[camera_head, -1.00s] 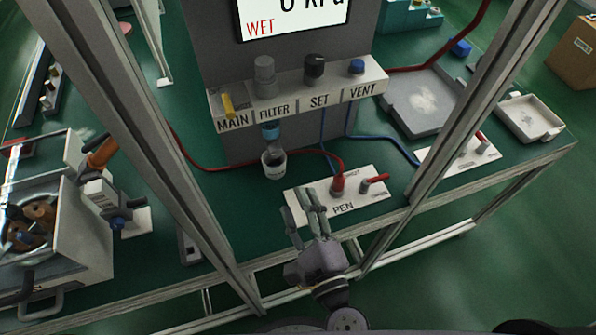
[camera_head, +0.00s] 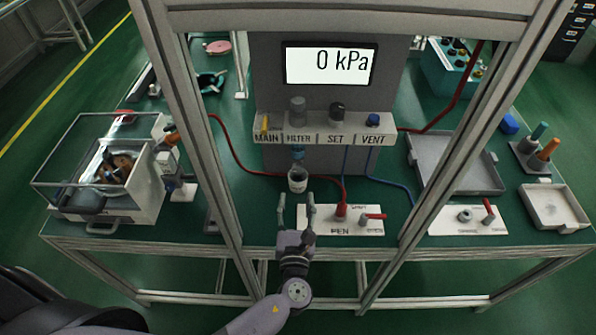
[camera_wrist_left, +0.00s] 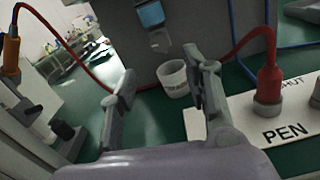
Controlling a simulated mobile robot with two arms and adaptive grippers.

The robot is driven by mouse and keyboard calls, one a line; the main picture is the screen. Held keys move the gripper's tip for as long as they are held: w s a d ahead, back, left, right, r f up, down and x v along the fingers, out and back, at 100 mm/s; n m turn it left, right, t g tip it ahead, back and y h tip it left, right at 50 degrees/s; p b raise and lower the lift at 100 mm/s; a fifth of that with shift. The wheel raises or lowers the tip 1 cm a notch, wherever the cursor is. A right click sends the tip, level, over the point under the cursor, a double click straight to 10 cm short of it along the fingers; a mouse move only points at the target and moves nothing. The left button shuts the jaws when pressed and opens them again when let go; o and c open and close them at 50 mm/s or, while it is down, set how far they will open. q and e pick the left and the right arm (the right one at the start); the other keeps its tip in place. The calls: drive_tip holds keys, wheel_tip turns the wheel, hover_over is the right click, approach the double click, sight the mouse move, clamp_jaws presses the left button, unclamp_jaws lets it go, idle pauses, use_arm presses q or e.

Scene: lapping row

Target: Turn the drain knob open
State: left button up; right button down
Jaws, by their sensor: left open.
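The filter's blue bowl (camera_head: 298,153) hangs under the FILTER label on the panel. In the left wrist view the bowl (camera_wrist_left: 150,14) is at the top, with a small grey knob (camera_wrist_left: 158,40) under it, which I take for the drain knob. A white cup (camera_head: 298,180) stands below it on the bench, and the cup (camera_wrist_left: 173,79) also shows in the wrist view. My left gripper (camera_head: 296,207) is open and empty in front of the cup, its fingers spread apart and not touching the knob. My right gripper is not in view.
A white PEN plate (camera_head: 343,230) with a red plug and red lever lies right of my left gripper. Frame posts (camera_head: 448,165) rise at both sides. A clear-lidded box (camera_head: 105,205) stands left. Red and blue hoses (camera_head: 345,165) cross the bench.

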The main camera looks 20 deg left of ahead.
sight(297, 172)
use_arm(q)
drive_tip(key=x, duration=0.5)
drive_tip(key=shift+w+r+p, duration=0.15)
drive_tip(key=shift+w+p, duration=0.2)
drive_tip(key=x, duration=0.3)
drive_tip(key=shift+w, duration=0.1)
drive_tip(key=shift+w+a, duration=0.15)
drive_tip(key=shift+w, duration=0.15)
clamp_jaws()
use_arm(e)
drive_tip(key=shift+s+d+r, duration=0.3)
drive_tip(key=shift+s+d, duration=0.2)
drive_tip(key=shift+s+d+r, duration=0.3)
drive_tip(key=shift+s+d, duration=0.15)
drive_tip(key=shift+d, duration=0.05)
